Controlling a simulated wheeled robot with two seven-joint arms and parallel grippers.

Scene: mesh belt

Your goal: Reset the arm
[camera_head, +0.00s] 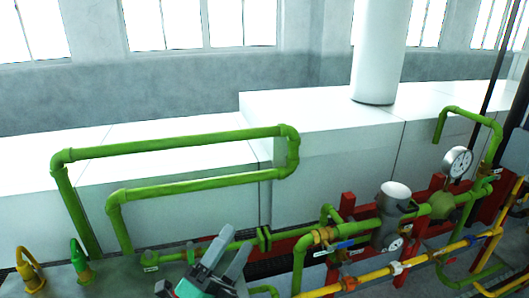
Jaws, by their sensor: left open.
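My left gripper (230,250) is at the bottom edge, left of centre. Its two grey fingers point up and to the right. They are apart with a gap between them, and I see nothing held there. Green pipework shows behind and around it; I cannot tell whether the gripper touches it. Most of my left arm is out of view. My right gripper is not in view.
Looping green pipes (175,149) rise behind the gripper. To the right are a grey cylindrical fitting (393,195), a pressure gauge (457,162), a yellow pipe (432,256) and red supports (346,206). White blocks (310,111) and a white column (379,50) stand behind.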

